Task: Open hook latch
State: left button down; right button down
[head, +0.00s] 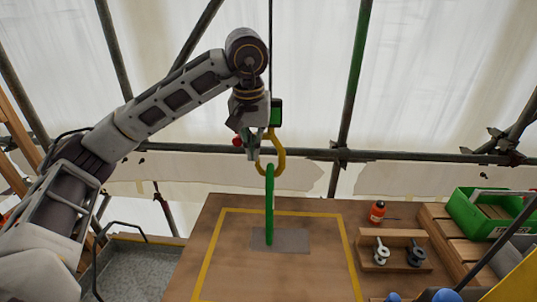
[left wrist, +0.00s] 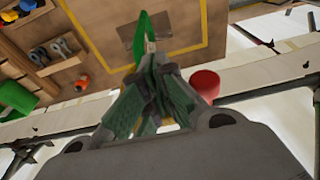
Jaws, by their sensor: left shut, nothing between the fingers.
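A yellow hook (head: 280,158) hangs below a dark block with a green face on a vertical cable in the head view. The upper end of a thin green upright piece (head: 270,205) meets the hook; its foot is on a grey plate (head: 292,241). The green piece also shows in the left wrist view (left wrist: 144,38). My left gripper (head: 253,154) is beside the hook's left side, fingers shut and empty. The shut fingers show in the left wrist view (left wrist: 150,75), with a red cylinder (left wrist: 205,84) beside them. I cannot make out the latch or any contact. My right gripper is not in view.
The wooden board (head: 215,270) has a yellow outline. Scaffold poles (head: 353,80) stand behind. A grey tray (head: 135,262) is at lower left.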

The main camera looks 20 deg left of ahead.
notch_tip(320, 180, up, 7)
jog(key=p, duration=0.6)
jog(key=shift+p, duration=0.35)
dwell(3.1)
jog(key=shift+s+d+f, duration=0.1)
dwell(0.5)
